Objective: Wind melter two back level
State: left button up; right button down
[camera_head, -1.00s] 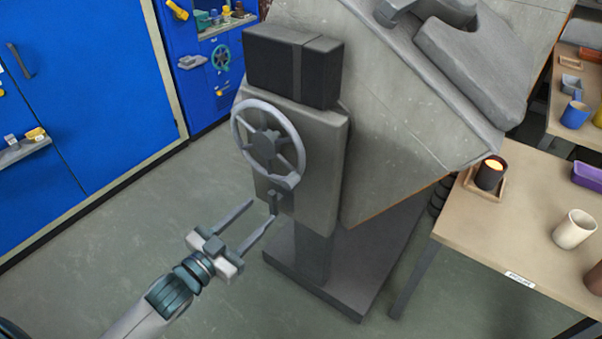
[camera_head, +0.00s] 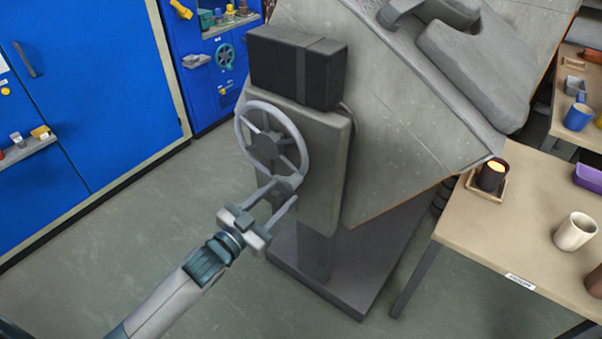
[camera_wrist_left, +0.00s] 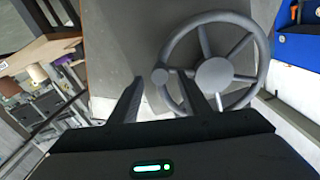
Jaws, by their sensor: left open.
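A large grey machine with a tilted body (camera_head: 400,125), which I take to be the melter, stands on a dark base plate. On its gearbox front is a grey spoked handwheel (camera_head: 270,143). A crank knob (camera_head: 287,186) sits at the wheel's lower rim. My left gripper (camera_head: 284,191) is open at the wheel's lower edge, its fingertips near the knob. In the left wrist view the handwheel (camera_wrist_left: 213,75) is ahead and to the right, and the knob (camera_wrist_left: 160,77) shows between the two fingers, not gripped. My right gripper is not in view.
A wooden table (camera_head: 470,240) at right carries a dark cup with a glowing top (camera_head: 491,174) and a white cup (camera_head: 574,231). Blue cabinets (camera_head: 90,90) stand at left. The floor between is clear.

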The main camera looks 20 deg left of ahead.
aim_at(301, 175)
pick_arm(q)
jog(key=p+x, duration=0.1)
jog(key=x, duration=0.8)
jog(key=shift+s, duration=0.1)
jog(key=shift+w+d, duration=0.15)
jog(key=shift+w, duration=0.2)
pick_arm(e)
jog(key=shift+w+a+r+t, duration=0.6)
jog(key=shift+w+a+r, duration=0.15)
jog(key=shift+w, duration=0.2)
